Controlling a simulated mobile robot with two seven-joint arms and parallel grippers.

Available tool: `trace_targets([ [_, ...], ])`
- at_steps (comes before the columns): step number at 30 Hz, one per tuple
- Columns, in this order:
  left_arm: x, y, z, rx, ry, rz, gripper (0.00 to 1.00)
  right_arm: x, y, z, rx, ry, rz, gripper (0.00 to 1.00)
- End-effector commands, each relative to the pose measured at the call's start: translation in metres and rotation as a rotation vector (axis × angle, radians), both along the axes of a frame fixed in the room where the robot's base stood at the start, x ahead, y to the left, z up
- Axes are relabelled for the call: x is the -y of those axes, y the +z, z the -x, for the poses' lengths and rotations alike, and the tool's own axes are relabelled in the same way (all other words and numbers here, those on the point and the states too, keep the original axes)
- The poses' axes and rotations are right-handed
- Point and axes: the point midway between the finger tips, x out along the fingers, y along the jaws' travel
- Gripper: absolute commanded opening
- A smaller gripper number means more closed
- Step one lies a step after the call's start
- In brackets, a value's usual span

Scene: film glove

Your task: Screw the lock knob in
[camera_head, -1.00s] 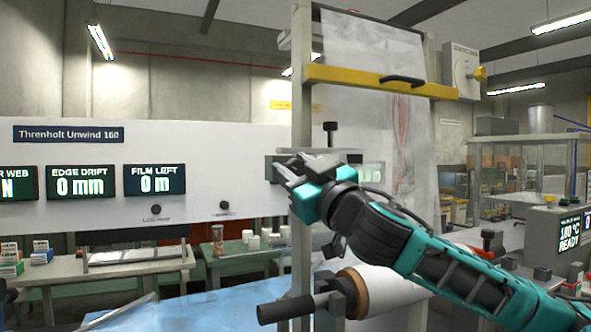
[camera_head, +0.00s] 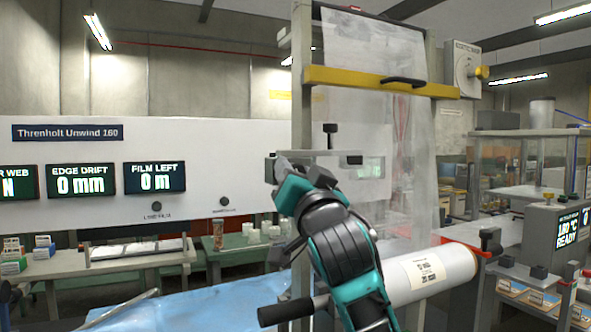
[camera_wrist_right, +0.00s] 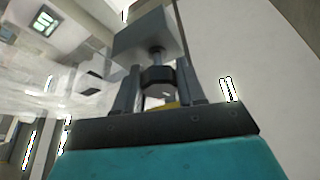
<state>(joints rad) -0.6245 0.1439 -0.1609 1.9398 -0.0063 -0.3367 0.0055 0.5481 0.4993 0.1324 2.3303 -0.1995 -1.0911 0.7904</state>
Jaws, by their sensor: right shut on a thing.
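My right gripper (camera_head: 277,172) is at the left end of the grey bracket (camera_head: 315,153) on the upright post in the head view. In the right wrist view, a dark faceted lock knob (camera_wrist_right: 158,79) on a short metal stem sits under a grey block (camera_wrist_right: 150,36). The right gripper's fingers (camera_wrist_right: 158,95) stand on both sides of the knob and are shut on it. The gripper hides this knob in the head view. Another black knob (camera_head: 330,129) stands upright on top of the bracket. My left gripper is not in view.
A white film roll (camera_head: 440,275) lies behind my right forearm, with a black-handled bar (camera_head: 292,311) at lower left. A white panel with displays (camera_head: 155,178) is at left. A blue sheet (camera_head: 190,306) lies below.

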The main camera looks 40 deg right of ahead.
Motion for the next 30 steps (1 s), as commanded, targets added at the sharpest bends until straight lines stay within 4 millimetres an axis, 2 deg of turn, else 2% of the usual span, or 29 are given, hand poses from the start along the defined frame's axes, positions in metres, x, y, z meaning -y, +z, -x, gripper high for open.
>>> trace_targets([
  [12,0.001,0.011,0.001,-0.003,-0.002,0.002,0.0,-0.001,-0.001,0.0,0.075,0.003,-0.25,0.09],
  [30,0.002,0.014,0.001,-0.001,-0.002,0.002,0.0,0.0,-0.002,0.0,0.094,0.001,-0.309,0.09],
])
